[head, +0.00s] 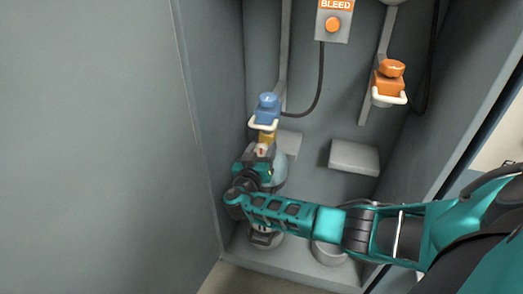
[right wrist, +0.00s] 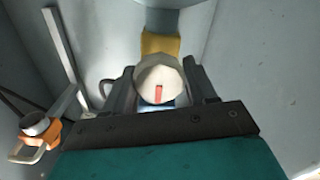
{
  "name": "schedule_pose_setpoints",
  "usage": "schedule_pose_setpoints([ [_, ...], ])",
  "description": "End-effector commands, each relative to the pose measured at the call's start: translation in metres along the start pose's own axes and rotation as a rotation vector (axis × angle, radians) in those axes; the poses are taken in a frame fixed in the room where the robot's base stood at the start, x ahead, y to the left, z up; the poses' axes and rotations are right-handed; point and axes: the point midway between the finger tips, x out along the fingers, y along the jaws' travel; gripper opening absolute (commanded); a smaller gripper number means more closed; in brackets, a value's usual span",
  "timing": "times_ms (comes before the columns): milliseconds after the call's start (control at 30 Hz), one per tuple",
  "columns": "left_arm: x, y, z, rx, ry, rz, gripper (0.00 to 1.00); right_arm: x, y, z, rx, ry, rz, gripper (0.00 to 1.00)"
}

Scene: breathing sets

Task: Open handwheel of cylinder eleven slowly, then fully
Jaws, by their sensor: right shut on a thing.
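The cream round handwheel (right wrist: 160,76) with a red mark on its face sits between the two dark fingers of my right gripper (right wrist: 160,92), which is shut on it. In the head view the handwheel (head: 263,149) shows small, at the tip of my right gripper (head: 260,156). Behind it is the yellow valve body (right wrist: 160,43), also in the head view (head: 267,137). The pale blue-grey cylinder (head: 280,172) stands behind my gripper and is partly hidden by it. No number on the cylinder is readable. My left gripper is not in view.
A blue connector (head: 267,106) with a white handle sits just above the valve. An orange connector (head: 390,80) hangs at right. A panel marked BLEED (head: 333,22) has an orange button. A grey block (head: 354,157) is on the back wall. Cabinet walls (head: 205,110) stand close on the left.

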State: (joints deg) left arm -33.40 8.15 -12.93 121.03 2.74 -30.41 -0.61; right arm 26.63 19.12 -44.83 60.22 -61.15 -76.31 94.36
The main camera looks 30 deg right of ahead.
Motion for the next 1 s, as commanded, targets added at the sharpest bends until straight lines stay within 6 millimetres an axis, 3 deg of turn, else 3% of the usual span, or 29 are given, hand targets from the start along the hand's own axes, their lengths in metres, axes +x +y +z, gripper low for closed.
schedule_pose_setpoints([
  [433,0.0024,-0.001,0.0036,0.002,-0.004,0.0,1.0,-0.0003,-0.0007,0.0013,-0.124,-0.001,0.002,0.26],
  [1000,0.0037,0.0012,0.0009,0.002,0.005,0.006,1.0,-0.0002,-0.0031,0.0012,-0.639,0.0,0.001,0.26],
])
